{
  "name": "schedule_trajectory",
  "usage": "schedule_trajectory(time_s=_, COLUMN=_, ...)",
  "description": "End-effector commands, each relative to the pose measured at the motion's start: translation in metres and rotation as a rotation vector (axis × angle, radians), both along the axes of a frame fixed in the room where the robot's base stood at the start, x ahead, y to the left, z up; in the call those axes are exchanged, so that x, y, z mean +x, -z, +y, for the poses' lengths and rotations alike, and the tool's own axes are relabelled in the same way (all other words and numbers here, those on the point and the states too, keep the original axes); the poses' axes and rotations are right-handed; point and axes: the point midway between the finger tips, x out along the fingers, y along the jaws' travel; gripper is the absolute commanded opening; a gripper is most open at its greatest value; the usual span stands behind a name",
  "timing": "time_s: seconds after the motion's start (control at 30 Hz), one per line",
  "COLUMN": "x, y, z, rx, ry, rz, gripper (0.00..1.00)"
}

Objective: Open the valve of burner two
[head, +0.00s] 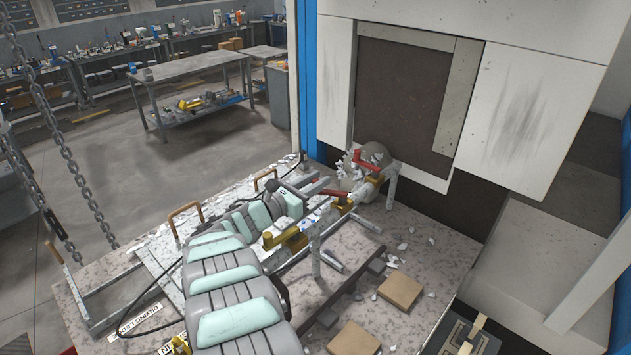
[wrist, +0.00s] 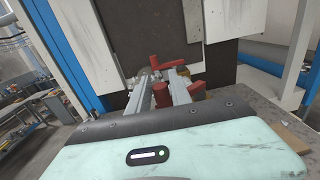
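Burner valves with yellow bodies and red handles stand in a row on the speckled table. One red handle (head: 334,194) is near the middle of the row. Another red handle (head: 365,160) is at the far end, by the machine. A yellow valve body (head: 284,238) is at the near end. I cannot read which one is burner two. My gripper (wrist: 161,78) points along the row toward the machine, its two grey fingers apart. A red upright handle (wrist: 160,95) shows between them in the wrist view, with more red handles (wrist: 167,63) beyond. Contact cannot be told.
The white machine (head: 530,110) with a dark panel stands behind the valves. Brown blocks (head: 400,291) and pale debris lie on the table at right. Metal frames with brown handles (head: 184,215) and a black cable are at left. Chains (head: 75,190) hang at far left.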

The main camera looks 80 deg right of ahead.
Motion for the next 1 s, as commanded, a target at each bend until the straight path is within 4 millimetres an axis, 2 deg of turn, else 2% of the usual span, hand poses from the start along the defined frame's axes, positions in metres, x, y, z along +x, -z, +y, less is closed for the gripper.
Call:
schedule_trajectory(time_s=0.2, x=0.0, y=0.0, z=0.0, rx=0.001, ry=0.0, rz=0.0, gripper=0.41)
schedule_trajectory(time_s=0.53, x=0.004, y=0.002, z=0.005, rx=0.003, ry=-0.002, rz=0.001, gripper=0.41)
schedule_trajectory(time_s=1.0, x=0.039, y=0.003, z=0.058, rx=0.004, ry=-0.003, rz=0.0, gripper=0.41)
